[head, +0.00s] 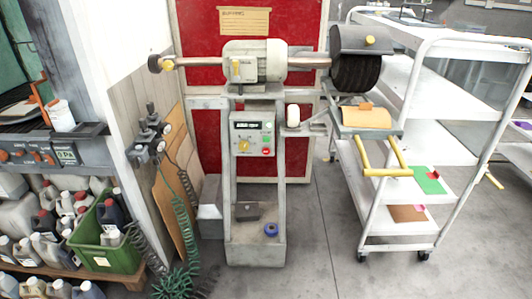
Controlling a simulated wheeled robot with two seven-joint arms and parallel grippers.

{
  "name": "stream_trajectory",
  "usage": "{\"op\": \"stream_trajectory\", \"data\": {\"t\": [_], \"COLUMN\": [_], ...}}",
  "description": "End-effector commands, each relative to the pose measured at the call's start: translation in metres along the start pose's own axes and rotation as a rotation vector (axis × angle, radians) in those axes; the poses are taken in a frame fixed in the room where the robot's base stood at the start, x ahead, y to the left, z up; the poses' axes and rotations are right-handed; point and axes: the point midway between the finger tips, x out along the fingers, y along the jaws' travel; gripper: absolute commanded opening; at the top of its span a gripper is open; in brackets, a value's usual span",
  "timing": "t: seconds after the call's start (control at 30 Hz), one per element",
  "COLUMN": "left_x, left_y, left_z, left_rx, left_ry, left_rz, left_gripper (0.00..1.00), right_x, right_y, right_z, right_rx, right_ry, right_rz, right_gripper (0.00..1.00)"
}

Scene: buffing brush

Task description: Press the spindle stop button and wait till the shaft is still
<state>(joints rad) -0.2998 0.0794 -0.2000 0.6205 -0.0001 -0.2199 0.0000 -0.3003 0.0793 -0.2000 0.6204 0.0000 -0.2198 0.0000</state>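The buffing machine (256,62) stands on a grey pedestal in the middle of the head view. Its control panel (240,133) carries a small dark display, a yellow knob (244,145), a green button (266,140) and a red button (266,152) below the green one. The shaft (308,63) runs out to the right, to a dark round brush (355,74) under a grey guard (362,39). A small wheel (155,63) sits on the left end. One still picture does not show whether the shaft turns. Neither of my grippers is in view.
A grey rest with yellow bars (385,171) juts out below the brush. A white shelf cart (432,150) stands at right. Green coiled hoses (172,250) hang at left, near a green crate (105,250) of bottles. The floor (315,260) in front is clear.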

Motion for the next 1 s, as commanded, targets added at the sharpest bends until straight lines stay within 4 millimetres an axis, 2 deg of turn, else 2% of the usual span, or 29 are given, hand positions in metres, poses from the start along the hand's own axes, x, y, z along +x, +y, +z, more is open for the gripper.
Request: {"op": "stream_trajectory", "data": {"t": [0.03, 0.13, 1.0], "left_x": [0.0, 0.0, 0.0], "left_y": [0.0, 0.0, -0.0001], "left_z": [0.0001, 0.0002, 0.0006], "left_rx": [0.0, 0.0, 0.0], "left_ry": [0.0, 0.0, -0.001], "left_rz": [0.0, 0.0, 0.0], "left_gripper": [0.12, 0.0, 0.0], "right_x": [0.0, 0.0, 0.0], "right_y": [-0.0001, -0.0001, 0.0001], "right_z": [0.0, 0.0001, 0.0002], "right_rx": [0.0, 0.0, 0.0], "right_ry": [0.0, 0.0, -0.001], "right_rz": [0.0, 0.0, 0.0], "right_gripper": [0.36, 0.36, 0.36]}}
